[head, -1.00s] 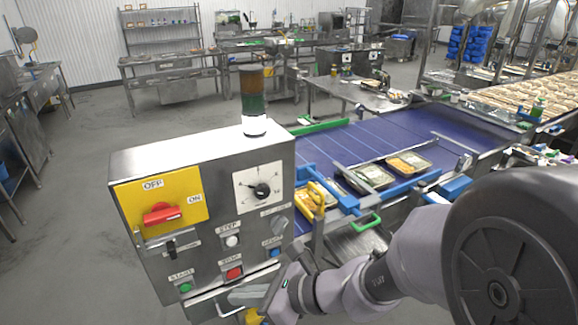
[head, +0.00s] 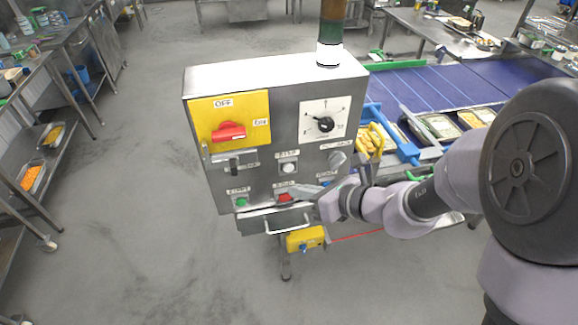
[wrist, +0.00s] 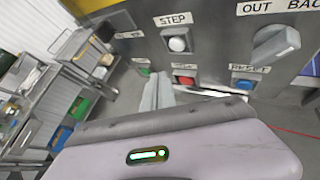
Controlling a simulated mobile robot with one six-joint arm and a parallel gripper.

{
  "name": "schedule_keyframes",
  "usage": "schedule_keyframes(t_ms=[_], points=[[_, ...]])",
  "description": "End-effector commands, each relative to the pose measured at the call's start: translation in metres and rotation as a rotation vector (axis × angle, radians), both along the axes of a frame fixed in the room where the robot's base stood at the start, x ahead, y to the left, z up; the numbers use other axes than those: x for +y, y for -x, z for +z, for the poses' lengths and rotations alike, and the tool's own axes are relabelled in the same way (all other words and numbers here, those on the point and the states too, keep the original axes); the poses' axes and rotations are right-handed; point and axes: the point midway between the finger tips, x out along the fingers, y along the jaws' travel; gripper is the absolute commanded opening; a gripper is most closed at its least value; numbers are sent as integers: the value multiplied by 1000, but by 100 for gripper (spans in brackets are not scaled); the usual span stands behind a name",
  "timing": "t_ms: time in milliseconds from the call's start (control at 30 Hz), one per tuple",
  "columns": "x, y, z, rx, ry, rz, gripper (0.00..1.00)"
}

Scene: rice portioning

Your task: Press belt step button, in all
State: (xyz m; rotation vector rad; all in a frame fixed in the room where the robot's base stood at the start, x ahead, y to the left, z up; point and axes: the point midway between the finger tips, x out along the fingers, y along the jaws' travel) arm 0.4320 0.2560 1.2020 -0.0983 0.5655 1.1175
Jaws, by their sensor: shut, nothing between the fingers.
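The white STEP button (head: 288,168) sits on the front of the grey control box (head: 262,185), under its white label and above the red button (head: 285,197). In the wrist view the STEP button (wrist: 177,43) is at the upper middle, with the red button (wrist: 186,79) below it. My gripper (head: 300,191) is shut and empty, in front of the panel near the red button, below the STEP button. In the wrist view its fingers (wrist: 158,90) point toward the panel, apart from the STEP button in the picture. Whether the fingertips touch the panel, I cannot tell.
The panel also bears a red switch on a yellow plate (head: 228,131), a dial (head: 325,123), a green START button (head: 240,202) and a blue RESET button (wrist: 243,84). The blue belt (head: 440,92) with food trays runs behind at right.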

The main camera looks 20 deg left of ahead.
Motion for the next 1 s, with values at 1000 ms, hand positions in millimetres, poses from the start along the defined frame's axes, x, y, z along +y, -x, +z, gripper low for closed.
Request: schedule_keyframes(t_ms=[1000], points=[[19,-30,0,0,0,0,0]])
